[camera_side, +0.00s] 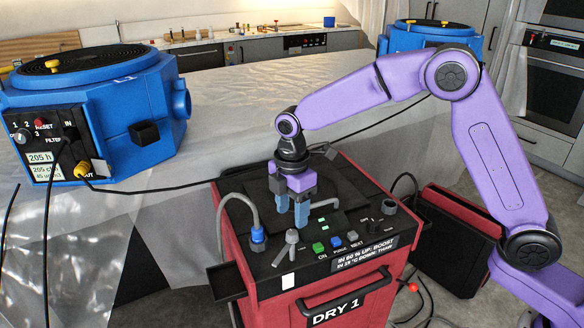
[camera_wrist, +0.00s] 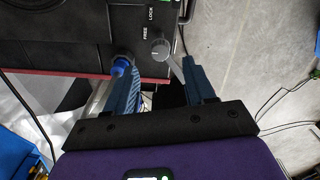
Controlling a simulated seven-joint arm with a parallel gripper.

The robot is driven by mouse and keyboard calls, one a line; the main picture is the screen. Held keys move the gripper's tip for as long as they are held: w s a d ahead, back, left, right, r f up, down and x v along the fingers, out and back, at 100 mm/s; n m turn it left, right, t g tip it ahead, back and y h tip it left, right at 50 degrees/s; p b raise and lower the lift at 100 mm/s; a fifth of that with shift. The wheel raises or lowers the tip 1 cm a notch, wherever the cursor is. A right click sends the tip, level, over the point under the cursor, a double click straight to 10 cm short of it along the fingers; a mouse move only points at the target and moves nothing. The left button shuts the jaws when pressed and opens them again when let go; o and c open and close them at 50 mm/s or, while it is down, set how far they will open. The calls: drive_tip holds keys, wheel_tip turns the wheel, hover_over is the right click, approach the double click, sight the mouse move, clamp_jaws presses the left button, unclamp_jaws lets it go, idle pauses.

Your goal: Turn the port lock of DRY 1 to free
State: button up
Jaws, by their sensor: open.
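DRY 1 (camera_side: 333,312) is a red machine with a black top panel. Its port lock (camera_side: 290,241) is a grey knob with a slanting lever, beside the blue hose plug (camera_side: 258,239). In the wrist view the lock (camera_wrist: 160,49) has FREE and LOCK labels above and left of it; its lever slants down-right. I cannot tell which label it is set to. My gripper (camera_side: 292,211) points down over the panel, open and empty. In the wrist view the fingers (camera_wrist: 160,66) lie on either side of the lever, apparently above it; contact is not visible.
A grey hose (camera_side: 240,198) rises from the blue plug, close to one finger.

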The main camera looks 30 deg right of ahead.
wheel_tip(320, 180, up, 12)
drive_tip(key=shift+f, duration=0.15)
idle(0.6)
drive_tip(key=s+d+f+m, duration=0.2)
drive_tip(key=s+d, duration=0.3)
drive_tip(key=s, duration=0.6)
drive_tip(key=s+d+f+m, duration=0.2)
drive_tip(key=s+d, duration=0.4)
drive_tip(key=s, duration=0.5)
drive_tip(key=s+d+f+m, duration=0.3)
drive_tip(key=s+d, duration=0.3)
drive_tip(key=s, duration=0.5)
drive_tip(key=shift+f, duration=0.2)
